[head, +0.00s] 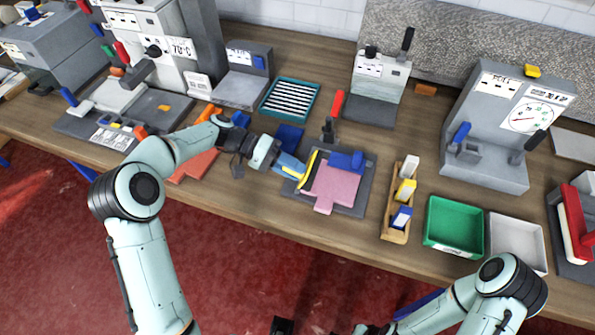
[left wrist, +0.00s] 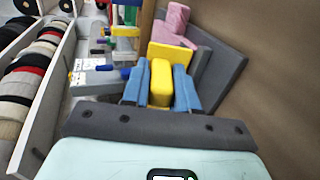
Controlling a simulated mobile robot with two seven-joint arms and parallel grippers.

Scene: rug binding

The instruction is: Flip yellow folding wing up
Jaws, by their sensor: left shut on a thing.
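The yellow folding wing (head: 309,171) stands at the left side of a dark grey fixture plate (head: 366,186). It looks tilted up along the left edge of a pink piece (head: 332,187) lying on the plate. My left gripper (head: 298,172) reaches in from the left and is shut on the wing. In the left wrist view the yellow part (left wrist: 160,82) sits between the two blue fingers, with the pink piece (left wrist: 174,24) beyond. A blue block (head: 347,161) lies at the back of the pink piece. My right gripper is out of view; only its arm shows at lower right.
A red-handled toggle (head: 337,104) stands behind the plate. A wooden rack (head: 396,222) with coloured blocks and a green tray (head: 453,227) stand to the right. A teal slotted tray (head: 291,98) lies behind left. The table's front edge is close to the fixture.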

